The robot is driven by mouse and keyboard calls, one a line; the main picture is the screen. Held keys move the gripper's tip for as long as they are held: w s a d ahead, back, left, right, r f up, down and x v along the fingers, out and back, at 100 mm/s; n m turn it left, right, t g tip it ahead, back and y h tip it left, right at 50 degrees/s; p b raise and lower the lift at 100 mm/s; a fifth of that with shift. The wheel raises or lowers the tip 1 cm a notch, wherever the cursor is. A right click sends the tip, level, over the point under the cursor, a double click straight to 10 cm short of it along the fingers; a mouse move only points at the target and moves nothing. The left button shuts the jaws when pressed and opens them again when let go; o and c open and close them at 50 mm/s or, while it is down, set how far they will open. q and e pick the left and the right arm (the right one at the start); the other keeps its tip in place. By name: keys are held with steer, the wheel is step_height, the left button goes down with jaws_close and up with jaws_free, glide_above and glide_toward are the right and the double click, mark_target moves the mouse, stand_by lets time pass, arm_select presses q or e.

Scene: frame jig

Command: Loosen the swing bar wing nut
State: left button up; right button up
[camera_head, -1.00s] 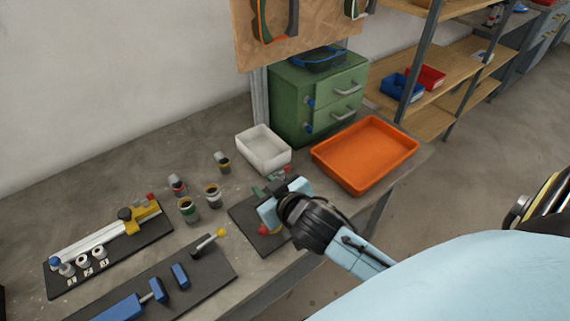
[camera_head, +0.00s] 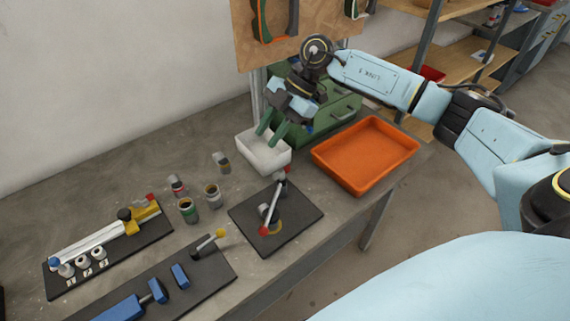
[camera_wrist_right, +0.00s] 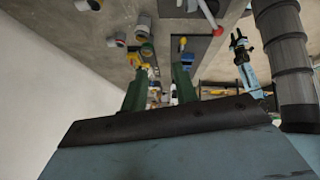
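The swing bar (camera_head: 271,205) is a grey bar with a red ball end, mounted on a dark square plate (camera_head: 300,221). It also shows in the right wrist view (camera_wrist_right: 207,14). A small dark and red part is at its far end; I cannot make out the wing nut's shape. My right gripper (camera_head: 268,139) has its green fingers spread and empty, above the white bin and behind the bar, apart from it. In the right wrist view a pale blue arm, seemingly my left, ends in a small dark gripper (camera_wrist_right: 238,40).
The white bin (camera_head: 250,155) and orange tray (camera_head: 384,178) stand behind the plate, before a green drawer cabinet (camera_head: 330,112). Several small cans stand left of the plate. A yellow-knobbed fixture (camera_head: 211,242) and a slide fixture (camera_head: 108,240) lie further left.

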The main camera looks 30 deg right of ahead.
steer(key=s+d+m+g+h, duration=0.1)
steer(key=d+m+h, duration=0.15)
steer(key=d, duration=0.55)
glide_toward(282, 172)
steer(key=shift+n+h, duration=0.25)
steer(key=x, duration=0.7)
steer(key=shift+a+f, duration=0.25)
jaws_close()
